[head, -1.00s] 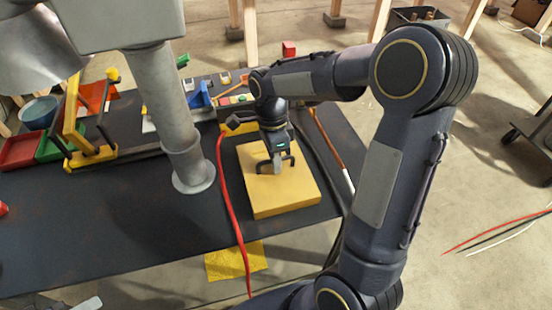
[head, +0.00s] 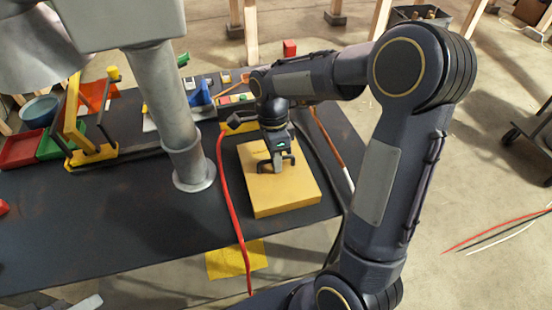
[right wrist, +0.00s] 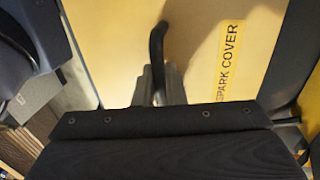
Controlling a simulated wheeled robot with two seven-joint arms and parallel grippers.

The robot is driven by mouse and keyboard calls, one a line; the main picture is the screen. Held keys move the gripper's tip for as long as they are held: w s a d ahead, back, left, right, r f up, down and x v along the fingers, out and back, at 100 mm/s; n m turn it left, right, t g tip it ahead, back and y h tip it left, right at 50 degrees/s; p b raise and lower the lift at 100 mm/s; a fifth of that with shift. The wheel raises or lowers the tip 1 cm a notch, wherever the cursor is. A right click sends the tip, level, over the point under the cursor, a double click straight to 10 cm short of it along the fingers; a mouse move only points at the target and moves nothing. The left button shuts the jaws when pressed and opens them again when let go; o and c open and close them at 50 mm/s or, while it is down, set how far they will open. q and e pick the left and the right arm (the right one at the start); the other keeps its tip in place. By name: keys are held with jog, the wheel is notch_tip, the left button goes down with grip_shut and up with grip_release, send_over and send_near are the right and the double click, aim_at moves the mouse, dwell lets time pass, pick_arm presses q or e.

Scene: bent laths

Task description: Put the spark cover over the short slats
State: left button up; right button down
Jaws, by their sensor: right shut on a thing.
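The spark cover (head: 283,203) is a flat yellow box on the dark table, with a dark handle on top. Its "SPARK COVER" label shows in the right wrist view (right wrist: 229,62). My right gripper (head: 277,163) is above its middle and shut on the handle. The dark handle (right wrist: 157,45) also shows in the right wrist view between the grey fingers. I see no short slats; whether they lie beneath the cover is hidden. I cannot tell whether the cover rests fully on the table. My left gripper is not in view.
A red cable (head: 233,205) runs close along the cover's left side. A grey post (head: 180,130) with a round foot stands left of it. A yellow frame (head: 90,155), trays and coloured blocks are at the back left. The table's front left is mostly clear.

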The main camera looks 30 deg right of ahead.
dwell(0.4)
jog(key=c, duration=1.4)
grip_release()
